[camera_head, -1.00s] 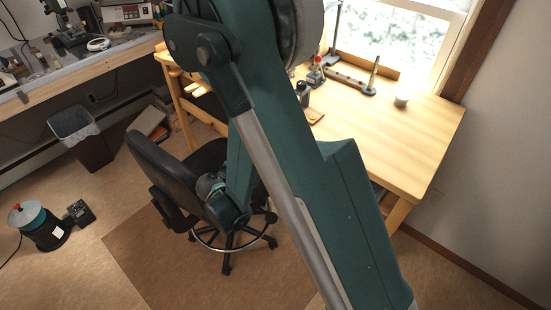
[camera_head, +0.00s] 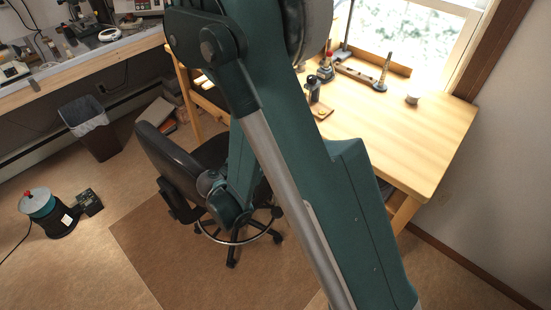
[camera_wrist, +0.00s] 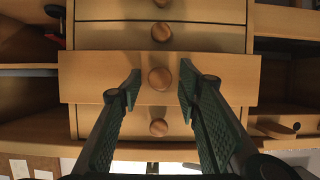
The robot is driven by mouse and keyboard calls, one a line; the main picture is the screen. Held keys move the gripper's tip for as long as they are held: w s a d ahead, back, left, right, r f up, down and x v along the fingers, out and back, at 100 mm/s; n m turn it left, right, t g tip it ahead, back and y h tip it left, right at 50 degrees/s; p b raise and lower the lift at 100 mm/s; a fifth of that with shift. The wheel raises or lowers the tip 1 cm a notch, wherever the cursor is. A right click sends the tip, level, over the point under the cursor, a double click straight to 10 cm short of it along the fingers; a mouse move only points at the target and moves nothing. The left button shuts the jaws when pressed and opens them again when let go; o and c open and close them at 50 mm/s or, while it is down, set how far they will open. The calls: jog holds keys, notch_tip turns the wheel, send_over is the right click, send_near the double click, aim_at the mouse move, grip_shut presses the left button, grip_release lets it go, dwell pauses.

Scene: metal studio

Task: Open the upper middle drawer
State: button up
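In the wrist view a stack of wooden drawers with round knobs fills the middle. One drawer front (camera_wrist: 84,78) looks wider than its neighbours and stands out in front of them, so it looks partly pulled out. Its round knob (camera_wrist: 159,78) lies between the fingertips of my gripper (camera_wrist: 159,88). My gripper is open, with a visible gap between each green finger and the knob. Which drawer is the upper middle one cannot be told from this view. In the head view my arm fills the middle, and neither my gripper nor the drawer fronts can be made out.
Other knobs (camera_wrist: 161,32) (camera_wrist: 158,128) sit above and below in the wrist view, with open shelves at both sides. In the head view a black chair (camera_head: 170,160) stands by a wooden desk (camera_head: 430,130).

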notch_tip(320, 180, up, 8)
jog(key=s+a, duration=0.2)
dwell(0.9)
jog(key=shift+r, duration=0.15)
